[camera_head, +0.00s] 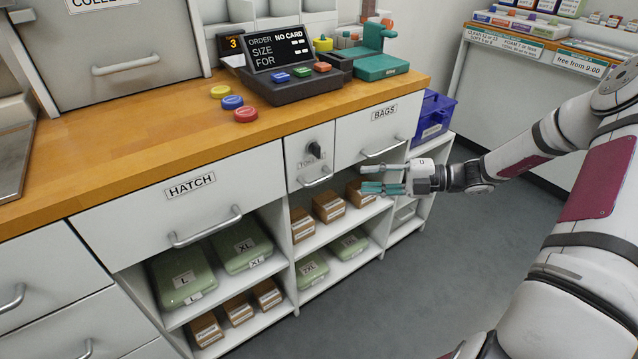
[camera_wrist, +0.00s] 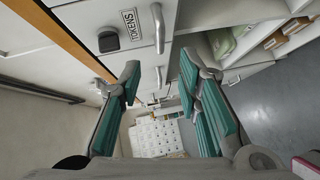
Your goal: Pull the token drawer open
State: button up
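The token drawer (camera_head: 309,158) is a small white front between the HATCH and BAGS drawers, with a black knob (camera_head: 315,149) and a bar handle (camera_head: 318,180). It looks flush with its neighbours. In the wrist view its TOKENS label (camera_wrist: 129,20), black knob (camera_wrist: 109,40) and handle (camera_wrist: 158,28) show near the top. My gripper (camera_head: 364,178) is open and empty, to the right of the token handle, below the BAGS handle. In the wrist view its teal fingers (camera_wrist: 160,70) are spread apart, with the token handle beyond and above the tips, not between them.
The BAGS drawer (camera_head: 378,131) and its handle (camera_head: 384,148) are close above my gripper. The HATCH drawer (camera_head: 178,205) is at left. Open shelves below hold brown boxes (camera_head: 328,206) and green packs (camera_head: 240,247). The grey floor (camera_head: 400,300) in front is clear.

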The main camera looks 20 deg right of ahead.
aim_at(320, 181)
jog(key=b+x, duration=0.3)
jog(key=x, duration=1)
jog(key=shift+c, duration=0.5)
grip_shut()
